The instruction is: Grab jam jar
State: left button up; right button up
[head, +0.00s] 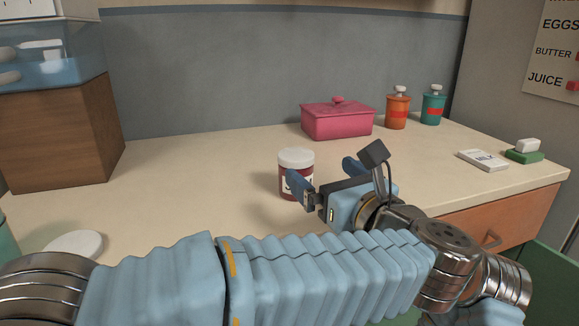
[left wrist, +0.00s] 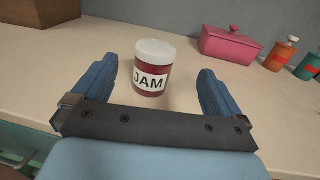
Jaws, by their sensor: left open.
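The jam jar (head: 297,160) stands upright on the counter, with a white lid, dark red contents and a white label. In the left wrist view the jar (left wrist: 152,72) shows its label reading JAM, and it stands ahead of the gap between the fingers. My left gripper (head: 325,176) is open and close to the jar, its blue fingers pointing toward it. In the left wrist view the gripper (left wrist: 168,85) has a finger on each side and nothing between them at the base. In the head view one finger covers part of the jar's lower right. My right gripper is not in view.
A pink lidded box (head: 337,121), an orange canister (head: 397,110) and a teal canister (head: 433,106) stand at the back right. A white box (head: 483,160) and a green sponge holder (head: 524,155) lie at the right. A wooden block (head: 62,135) fills the left. The counter around the jar is clear.

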aim_at(288, 148)
pick_arm(q)
jog(key=p+x, duration=0.1)
jog(key=x, duration=0.5)
jog(key=shift+a, duration=0.1)
jog(key=p+x, duration=0.1)
jog(key=x, duration=0.4)
jog(key=shift+w+a+f, duration=0.2)
jog(key=shift+a, duration=0.15)
jog(key=c, duration=1.4)
